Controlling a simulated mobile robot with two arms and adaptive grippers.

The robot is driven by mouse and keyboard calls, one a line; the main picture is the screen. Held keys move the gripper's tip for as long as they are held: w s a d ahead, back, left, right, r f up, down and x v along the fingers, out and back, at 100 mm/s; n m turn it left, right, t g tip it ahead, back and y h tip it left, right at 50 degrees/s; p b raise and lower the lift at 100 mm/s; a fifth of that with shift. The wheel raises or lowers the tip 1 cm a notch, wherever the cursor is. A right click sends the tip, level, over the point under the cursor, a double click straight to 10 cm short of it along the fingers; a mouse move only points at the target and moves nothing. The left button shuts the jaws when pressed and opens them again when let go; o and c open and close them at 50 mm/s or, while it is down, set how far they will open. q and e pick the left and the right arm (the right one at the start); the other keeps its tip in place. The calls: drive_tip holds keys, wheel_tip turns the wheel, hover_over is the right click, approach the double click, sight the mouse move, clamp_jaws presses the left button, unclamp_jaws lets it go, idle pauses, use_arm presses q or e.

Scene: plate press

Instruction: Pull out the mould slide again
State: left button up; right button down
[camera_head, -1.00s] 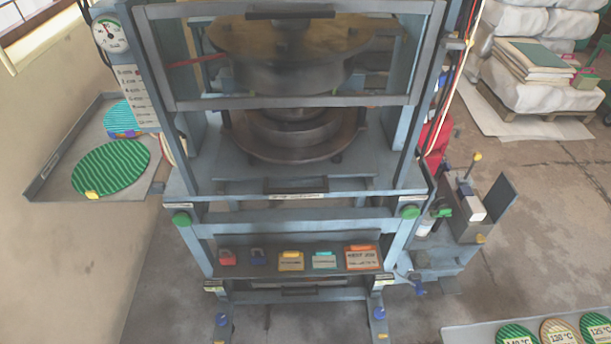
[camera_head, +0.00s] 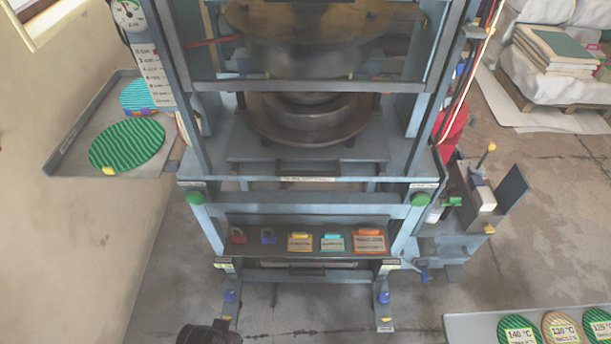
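The blue-grey plate press (camera_head: 310,200) fills the middle of the view. Inside it, a round dark metal mould (camera_head: 308,122) sits on the flat grey mould slide (camera_head: 240,149), below a round upper plate (camera_head: 310,50). The slide lies within the press frame, above the labelled front edge; its handle is hard to make out. My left gripper (camera_head: 208,334) seems to be the dark shape at the bottom edge, left of centre, low in front of the press and apart from the slide. It is mostly cut off, so its fingers do not show. My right gripper is not in view.
A framed guard (camera_head: 320,86) crosses the press above the mould. Another tray (camera_head: 470,325) with discs is at lower right.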

use_arm(q)
drive_tip(key=w+d+r+t+h, duration=0.1)
drive_tip(key=w+d+r, duration=0.1)
drive_tip(key=r, duration=0.5)
drive_tip(key=w+d+r+t, duration=0.1)
drive_tip(key=w+d+r, duration=0.1)
drive_tip(key=r, duration=0.5)
drive_tip(key=w+d+r+n+t+h, duration=0.25)
drive_tip(key=w+d+r+h, duration=0.2)
drive_tip(key=d+r, duration=0.35)
drive_tip(key=w+d+r+n+t+h, duration=0.1)
drive_tip(key=w+d+r+t+h, duration=0.25)
drive_tip(key=w+d+r, duration=0.45)
drive_tip(key=n+t+y, duration=0.2)
drive_tip(key=n+t, duration=0.4)
drive_tip(key=n, duration=0.6)
approach(307, 176)
drive_tip(key=w, duration=0.2)
drive_tip(key=x, duration=0.5)
drive_tip(key=p+x, duration=0.1)
drive_tip(key=x, duration=0.1)
drive_tip(key=shift+d, duration=0.4)
clamp_jaws()
